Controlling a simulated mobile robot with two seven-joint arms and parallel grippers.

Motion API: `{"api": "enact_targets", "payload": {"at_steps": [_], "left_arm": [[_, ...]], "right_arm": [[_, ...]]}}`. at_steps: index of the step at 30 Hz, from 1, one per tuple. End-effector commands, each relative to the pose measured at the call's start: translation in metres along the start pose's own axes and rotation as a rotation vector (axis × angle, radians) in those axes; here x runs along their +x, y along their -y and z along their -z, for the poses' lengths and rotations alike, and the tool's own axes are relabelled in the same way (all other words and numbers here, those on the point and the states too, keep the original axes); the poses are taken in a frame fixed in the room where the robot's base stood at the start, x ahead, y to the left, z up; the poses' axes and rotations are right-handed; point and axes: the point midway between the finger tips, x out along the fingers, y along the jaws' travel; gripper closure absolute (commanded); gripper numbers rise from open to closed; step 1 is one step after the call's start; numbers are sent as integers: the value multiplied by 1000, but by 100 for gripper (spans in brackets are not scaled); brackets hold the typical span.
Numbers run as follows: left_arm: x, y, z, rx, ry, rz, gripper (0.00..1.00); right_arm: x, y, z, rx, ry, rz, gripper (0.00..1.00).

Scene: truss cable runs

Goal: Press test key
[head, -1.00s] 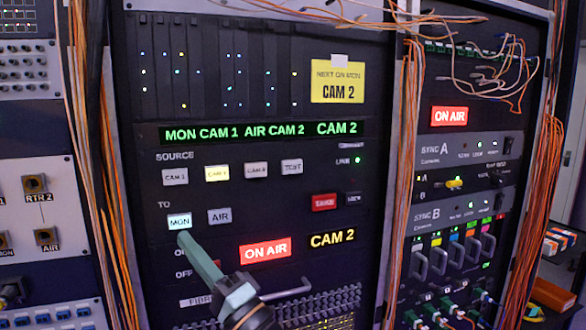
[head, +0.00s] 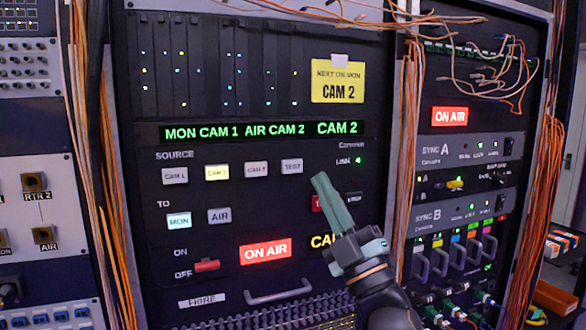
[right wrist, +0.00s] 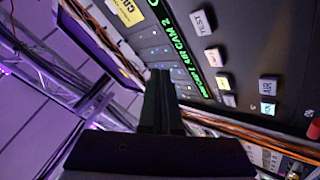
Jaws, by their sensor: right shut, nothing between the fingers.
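The white TEST key (head: 292,166) is at the right end of the SOURCE row on the dark panel. It also shows in the right wrist view (right wrist: 203,22). My right gripper (head: 320,180) is shut and empty, its tips just right of and below the TEST key in the head view. I cannot tell whether they touch the panel. The CAM 2 key (head: 217,172) glows yellow, and the MON key (head: 179,221) below is lit pale blue. The red TAKE key is mostly hidden behind my right gripper. My left gripper is out of view.
A green display (head: 262,131) reads MON CAM 1, AIR CAM 2. A yellow note (head: 338,80) reads NEXT ON MON CAM 2. A metal handle (head: 278,292) and a red OFF-side switch (head: 207,265) sit lower. Orange cables (head: 405,160) hang at the right.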

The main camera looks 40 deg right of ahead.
Motion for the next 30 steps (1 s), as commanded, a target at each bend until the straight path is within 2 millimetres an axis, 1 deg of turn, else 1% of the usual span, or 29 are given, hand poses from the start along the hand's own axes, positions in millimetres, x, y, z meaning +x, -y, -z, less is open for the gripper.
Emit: {"api": "enact_targets", "payload": {"at_steps": [4, 14, 17, 30], "left_arm": [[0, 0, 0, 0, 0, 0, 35], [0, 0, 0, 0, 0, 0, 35], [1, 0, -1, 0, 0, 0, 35], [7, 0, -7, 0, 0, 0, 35]], "right_arm": [[0, -2, 0, -23, -2, -5, 100], [3, 0, -2, -17, 0, -5, 100], [8, 4, -7, -17, 0, -6, 100], [49, 34, -37, -14, 0, -6, 100]]}}
